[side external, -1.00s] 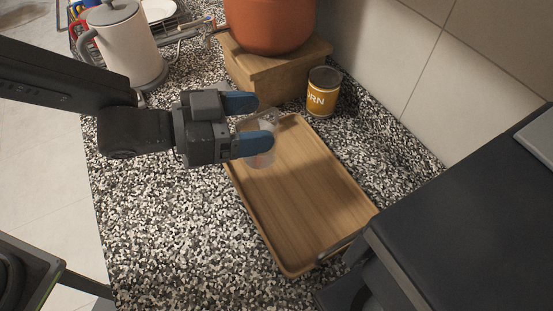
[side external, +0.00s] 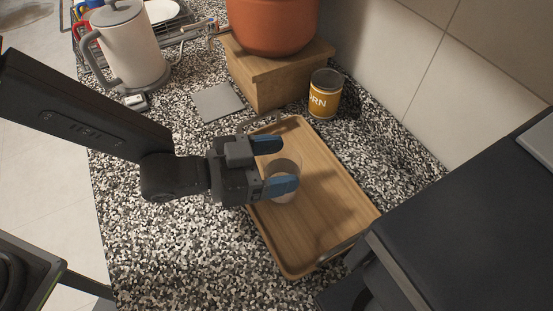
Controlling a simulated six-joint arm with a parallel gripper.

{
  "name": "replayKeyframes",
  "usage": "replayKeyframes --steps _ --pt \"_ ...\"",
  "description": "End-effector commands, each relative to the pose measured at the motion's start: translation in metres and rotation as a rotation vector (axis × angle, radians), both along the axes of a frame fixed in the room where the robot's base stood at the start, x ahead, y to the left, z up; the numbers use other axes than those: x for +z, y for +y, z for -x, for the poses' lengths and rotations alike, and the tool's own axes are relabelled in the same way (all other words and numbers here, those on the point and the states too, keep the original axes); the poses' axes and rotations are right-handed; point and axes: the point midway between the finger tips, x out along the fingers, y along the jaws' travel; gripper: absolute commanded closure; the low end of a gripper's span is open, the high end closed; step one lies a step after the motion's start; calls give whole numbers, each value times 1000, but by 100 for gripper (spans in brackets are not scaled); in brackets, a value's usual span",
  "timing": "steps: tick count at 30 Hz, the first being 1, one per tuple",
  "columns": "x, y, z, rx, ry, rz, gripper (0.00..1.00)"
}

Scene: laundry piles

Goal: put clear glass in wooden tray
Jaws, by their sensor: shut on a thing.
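The clear glass (side external: 283,176) is between the blue fingertips of my gripper (side external: 275,165), which is shut on it. The glass is over the upper left part of the wooden tray (side external: 325,205). Part of the glass is hidden behind the near finger. I cannot tell whether its base touches the tray floor. The tray lies flat on the speckled counter and its floor is otherwise empty.
A corn can (side external: 324,94) stands beyond the tray's far end. A wooden box (side external: 268,78) bears an orange pot (side external: 272,25). A white kettle (side external: 129,45), a dish rack (side external: 185,35) and a grey square (side external: 217,102) are at the back left. A dark appliance (side external: 460,225) borders the tray at right.

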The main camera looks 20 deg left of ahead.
Motion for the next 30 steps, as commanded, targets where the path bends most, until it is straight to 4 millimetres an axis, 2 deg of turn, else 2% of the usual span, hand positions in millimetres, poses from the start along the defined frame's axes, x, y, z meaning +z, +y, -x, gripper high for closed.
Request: replayKeyframes --steps 4,5,12,26,30 --pt "-2 0 0 0 -2 3 68" --pt "-3 0 0 0 0 0 28" --pt "-3 0 0 0 0 0 5" --pt "1 0 0 0 -1 1 3" --pt "4 13 8 2 -1 1 3"
